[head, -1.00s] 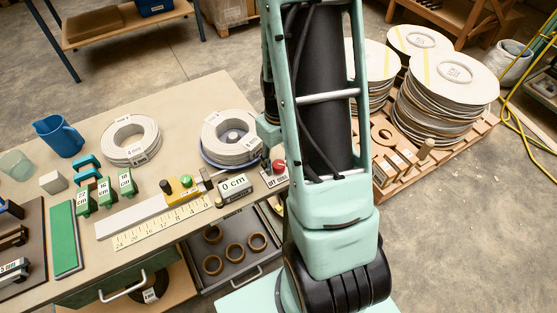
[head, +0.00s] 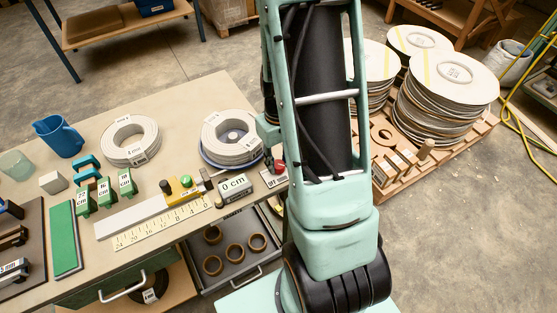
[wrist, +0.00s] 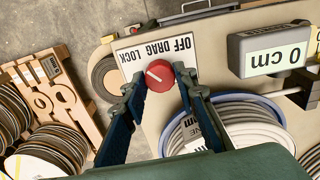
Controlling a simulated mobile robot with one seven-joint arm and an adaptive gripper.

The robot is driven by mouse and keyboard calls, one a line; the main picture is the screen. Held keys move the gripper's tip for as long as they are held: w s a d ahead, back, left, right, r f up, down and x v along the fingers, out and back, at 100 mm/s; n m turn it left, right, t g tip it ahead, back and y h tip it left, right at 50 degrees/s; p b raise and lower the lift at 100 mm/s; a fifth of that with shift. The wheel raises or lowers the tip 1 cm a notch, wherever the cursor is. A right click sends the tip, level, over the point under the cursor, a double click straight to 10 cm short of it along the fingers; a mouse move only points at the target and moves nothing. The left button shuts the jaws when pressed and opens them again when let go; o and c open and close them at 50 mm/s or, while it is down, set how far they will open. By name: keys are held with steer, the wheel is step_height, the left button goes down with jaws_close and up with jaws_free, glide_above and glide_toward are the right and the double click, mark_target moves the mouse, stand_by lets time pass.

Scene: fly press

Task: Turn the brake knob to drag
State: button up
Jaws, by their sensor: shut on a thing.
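The red brake knob (wrist: 159,76) sits in front of a white plate (wrist: 157,52) lettered OFF, DRAG and LOCK. In the wrist view LOCK is at the plate's left, DRAG in the middle and OFF at the right. The knob's white mark slants up-left, toward the LOCK end. My gripper (wrist: 160,82) has one dark finger on each side of the knob and is shut on it. In the head view the knob (head: 279,167) shows at the bench's right edge, beside my arm, which hides part of the area.
A white cable coil (wrist: 235,128) on a blue-rimmed reel lies close to the right finger. A grey display box (wrist: 270,50) reading 0 cm stands at the right. A pallet (wrist: 55,98) with stacked discs is on the floor beyond the bench edge.

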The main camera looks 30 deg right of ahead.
mark_target(278, 164)
steer(key=m, duration=0.3)
steer(key=shift+m, duration=2.4)
steer(key=o, duration=1.2)
steer(key=shift+c, duration=0.2)
step_height(278, 164, up, 12)
